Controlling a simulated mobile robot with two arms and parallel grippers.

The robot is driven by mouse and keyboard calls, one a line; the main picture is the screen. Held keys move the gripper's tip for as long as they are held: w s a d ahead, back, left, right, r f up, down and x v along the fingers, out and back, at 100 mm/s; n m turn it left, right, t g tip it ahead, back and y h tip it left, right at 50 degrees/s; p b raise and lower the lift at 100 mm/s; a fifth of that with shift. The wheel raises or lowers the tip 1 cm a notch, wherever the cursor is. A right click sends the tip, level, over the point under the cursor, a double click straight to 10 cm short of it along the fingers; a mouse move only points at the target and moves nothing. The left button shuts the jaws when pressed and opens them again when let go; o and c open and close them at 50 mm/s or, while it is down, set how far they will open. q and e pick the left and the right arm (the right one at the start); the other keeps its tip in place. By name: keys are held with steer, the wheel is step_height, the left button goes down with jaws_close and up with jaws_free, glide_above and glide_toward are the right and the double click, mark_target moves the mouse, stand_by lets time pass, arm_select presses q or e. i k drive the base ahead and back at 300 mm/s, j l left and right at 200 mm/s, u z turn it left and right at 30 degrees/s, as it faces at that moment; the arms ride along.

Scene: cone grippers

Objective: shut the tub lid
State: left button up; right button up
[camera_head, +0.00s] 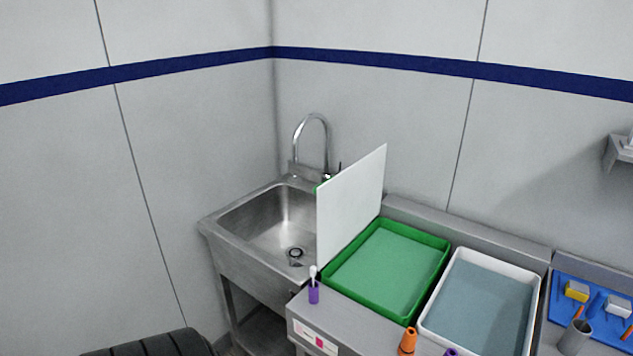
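The green tub (431,289) sits on the metal counter right of the sink, with a pale green surface inside it. Its lid appears to be the flat whitish panel (350,205) that stands upright along the tub's left edge, so the tub is open. A small bit of green shows at the panel's upper left edge. I cannot see how the panel joins the tub. Neither of my grippers can be made out in the head view.
A steel sink (225,228) with a tall tap (312,120) lies left of the panel. A white tub (536,302) with blue-grey contents stands right of the green one. A purple holder (313,294) and an orange object (407,341) stand on the front edge. A blue tray (561,312) is at right.

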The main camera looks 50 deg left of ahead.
mark_target(348, 200)
steer(key=k+j, duration=0.1)
steer(key=j, duration=0.65)
steer(key=k+j, duration=0.1)
steer(key=j, duration=1.4)
steer(key=k+j, duration=0.15)
steer(key=j, duration=0.6)
